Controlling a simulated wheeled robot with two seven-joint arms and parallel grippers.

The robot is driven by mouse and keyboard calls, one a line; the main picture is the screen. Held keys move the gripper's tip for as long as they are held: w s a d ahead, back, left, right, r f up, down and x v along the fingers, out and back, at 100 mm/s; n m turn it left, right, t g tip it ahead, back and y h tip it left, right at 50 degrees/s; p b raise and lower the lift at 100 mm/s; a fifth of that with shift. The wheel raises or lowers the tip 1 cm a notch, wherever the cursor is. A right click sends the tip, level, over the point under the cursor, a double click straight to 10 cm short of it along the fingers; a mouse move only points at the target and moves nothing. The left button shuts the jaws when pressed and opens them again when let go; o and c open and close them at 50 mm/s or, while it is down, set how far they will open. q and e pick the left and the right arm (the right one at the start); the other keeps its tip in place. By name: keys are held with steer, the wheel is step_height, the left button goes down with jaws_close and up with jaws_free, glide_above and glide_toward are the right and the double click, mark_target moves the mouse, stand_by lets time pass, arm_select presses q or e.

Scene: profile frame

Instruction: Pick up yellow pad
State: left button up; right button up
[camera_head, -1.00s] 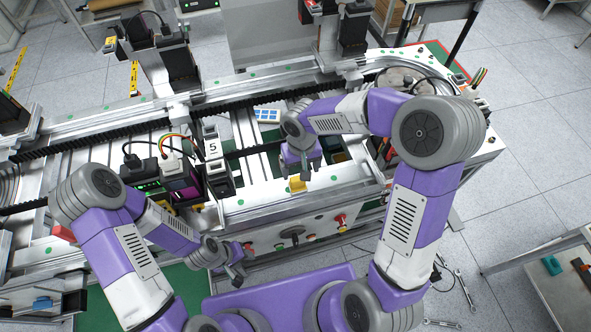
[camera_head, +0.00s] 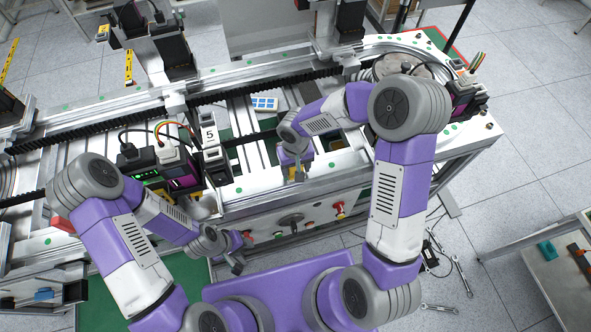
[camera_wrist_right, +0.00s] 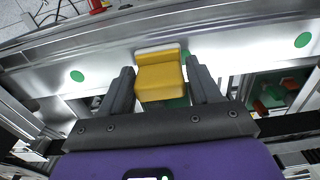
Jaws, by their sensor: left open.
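The yellow pad (camera_wrist_right: 161,80) is a small block with a paler rear edge, lying on the bright metal rail in the right wrist view. My right gripper (camera_wrist_right: 162,84) has one dark finger on each side of it, apart from each other; whether they touch the pad I cannot tell. My left gripper (camera_head: 238,262) is open and empty in front of the machine, away from the pad.
Black devices with coloured cables (camera_head: 160,165) and a block marked 5 (camera_head: 211,150) stand left of my right gripper. A blue-and-white pad (camera_head: 264,103) lies farther back. A red button (camera_head: 338,207) sits on the front panel. Green dots mark the rail.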

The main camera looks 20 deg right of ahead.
steer(key=c, duration=0.7)
steer(key=shift+o, duration=0.2)
step_height(320, 180, up, 10)
steer(key=shift+r+p, duration=0.1)
steer(key=shift+p, duration=0.2)
